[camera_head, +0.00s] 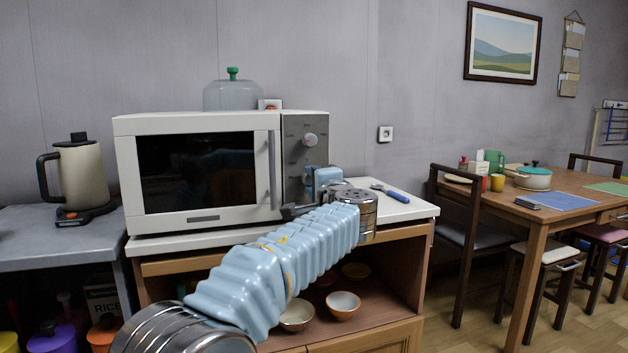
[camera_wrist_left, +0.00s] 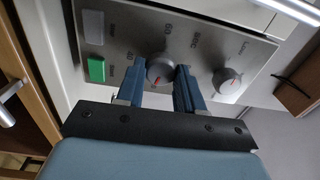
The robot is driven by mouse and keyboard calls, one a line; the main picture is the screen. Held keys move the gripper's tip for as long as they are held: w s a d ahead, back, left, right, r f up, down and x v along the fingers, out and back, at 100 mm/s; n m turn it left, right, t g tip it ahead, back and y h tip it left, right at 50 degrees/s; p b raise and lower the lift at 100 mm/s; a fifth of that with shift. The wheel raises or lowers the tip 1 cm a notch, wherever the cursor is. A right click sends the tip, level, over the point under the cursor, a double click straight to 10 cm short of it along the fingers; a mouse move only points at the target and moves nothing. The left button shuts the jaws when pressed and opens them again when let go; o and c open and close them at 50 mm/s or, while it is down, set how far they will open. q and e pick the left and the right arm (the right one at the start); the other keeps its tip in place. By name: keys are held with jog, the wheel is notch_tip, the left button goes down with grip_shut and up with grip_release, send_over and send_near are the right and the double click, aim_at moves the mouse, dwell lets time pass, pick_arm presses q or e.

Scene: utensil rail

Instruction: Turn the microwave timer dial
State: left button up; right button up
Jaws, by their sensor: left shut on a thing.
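The white microwave (camera_head: 150,135) stands on the cabinet top with its door closed and a grey control panel (camera_head: 292,150) on its right side. In the left wrist view the timer dial (camera_wrist_left: 160,70), grey with a red pointer line and printed numbers around it, sits between the two blue fingers of my left gripper (camera_wrist_left: 162,82). The fingers are shut on its sides. In the head view my left gripper (camera_head: 318,180) is at the lower panel and hides this dial. The upper dial (camera_head: 310,140) is free; it also shows in the left wrist view (camera_wrist_left: 227,80). My right gripper is out of view.
A green button (camera_wrist_left: 96,69) and a grey button (camera_wrist_left: 93,27) are beside the held dial. A blue-handled utensil (camera_head: 392,194) lies on the cabinet top to the right. A clear dome (camera_head: 232,96) stands on the microwave. A kettle (camera_head: 82,175) is at left.

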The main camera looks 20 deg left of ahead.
pick_arm(q)
jog(key=shift+f+m+h+p, duration=0.15)
jog(key=shift+m+p, duration=1.65)
jog(key=shift+m, duration=2.1)
jog(key=shift+f+m+h+p, duration=0.15)
jog(key=shift+m+p, duration=1.65)
jog(key=shift+m, duration=2.1)
jog(key=o, duration=1)
jog(key=shift+r, duration=0.15)
jog(key=shift+o, duration=0.2)
jog(key=shift+s, duration=0.1)
